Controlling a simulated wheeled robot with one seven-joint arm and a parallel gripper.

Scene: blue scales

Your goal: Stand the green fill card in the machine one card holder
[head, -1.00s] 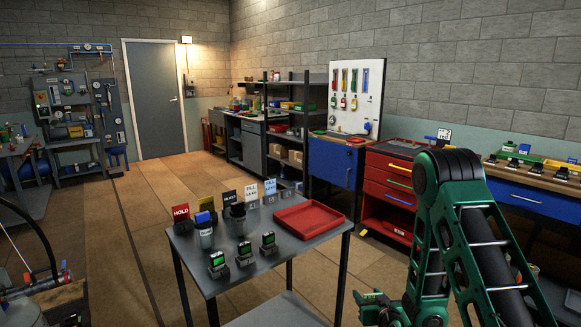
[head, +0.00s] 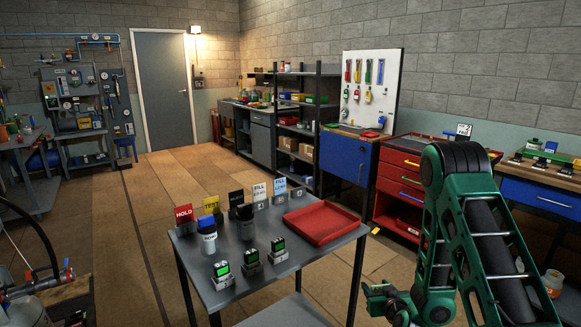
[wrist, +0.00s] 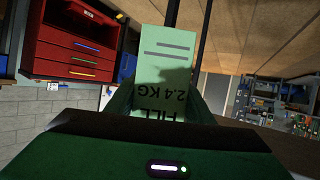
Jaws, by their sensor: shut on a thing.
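The green fill card (wrist: 168,62) is in my gripper (wrist: 165,105) in the wrist view. Its print, "FILL 2.4 KG", shows upside down. The card stands out past the jaws, with its lower text partly hidden by the gripper body. In the head view my gripper (head: 380,292) is low, right of the grey table, and the card is not clear there. I cannot tell which holder belongs to machine one.
The grey table (head: 318,262) bears a red tray (head: 320,224), several standing cards including a red HOLD card (head: 184,215), bottles and small green-screened devices (head: 222,273). A red drawer cabinet (head: 402,180) and a blue-drawer bench (head: 545,195) stand along the wall. Open floor lies left of the table.

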